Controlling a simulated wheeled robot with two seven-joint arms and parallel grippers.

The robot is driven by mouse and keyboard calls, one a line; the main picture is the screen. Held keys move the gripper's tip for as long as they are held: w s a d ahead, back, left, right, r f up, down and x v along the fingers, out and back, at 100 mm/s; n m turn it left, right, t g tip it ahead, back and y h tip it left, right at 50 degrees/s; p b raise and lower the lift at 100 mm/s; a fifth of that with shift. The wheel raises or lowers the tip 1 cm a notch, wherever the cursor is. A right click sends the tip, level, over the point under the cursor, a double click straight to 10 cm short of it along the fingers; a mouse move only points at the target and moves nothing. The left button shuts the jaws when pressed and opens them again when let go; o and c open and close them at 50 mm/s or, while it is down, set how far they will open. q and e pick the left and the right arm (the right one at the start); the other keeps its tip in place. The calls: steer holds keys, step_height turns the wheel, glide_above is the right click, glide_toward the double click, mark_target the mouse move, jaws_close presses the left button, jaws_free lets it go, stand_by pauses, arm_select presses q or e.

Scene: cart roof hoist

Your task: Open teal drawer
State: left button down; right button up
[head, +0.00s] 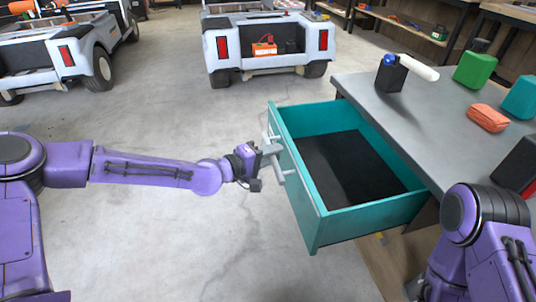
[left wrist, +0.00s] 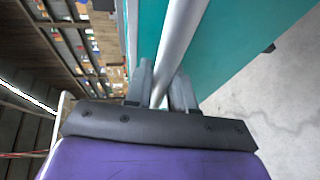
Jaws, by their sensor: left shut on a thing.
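The teal drawer (head: 326,218) stands pulled out from under the grey workbench (head: 420,110). Its inside has a dark bottom and looks empty. A grey bar handle (head: 275,150) runs along its front. My left gripper (head: 268,150) is at the drawer front, shut on the handle. In the left wrist view the handle (left wrist: 180,45) runs between the two fingers (left wrist: 162,92), with the teal drawer front (left wrist: 235,40) behind it. My right arm shows at the lower right of the head view, but its gripper is out of view.
White carts (head: 268,45) stand at the back. The floor left of the drawer is clear.

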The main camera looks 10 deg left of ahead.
arm_select(q)
steer(key=shift+s, duration=0.1)
steer(key=c, duration=1.1)
jaws_free()
steer(key=shift+a, duration=0.1)
steer(key=shift+o, duration=0.2)
steer(key=p+v, duration=0.1)
steer(key=v, duration=0.9)
steer(key=shift+s+a+p, duration=0.2)
steer(key=shift+p, duration=0.1)
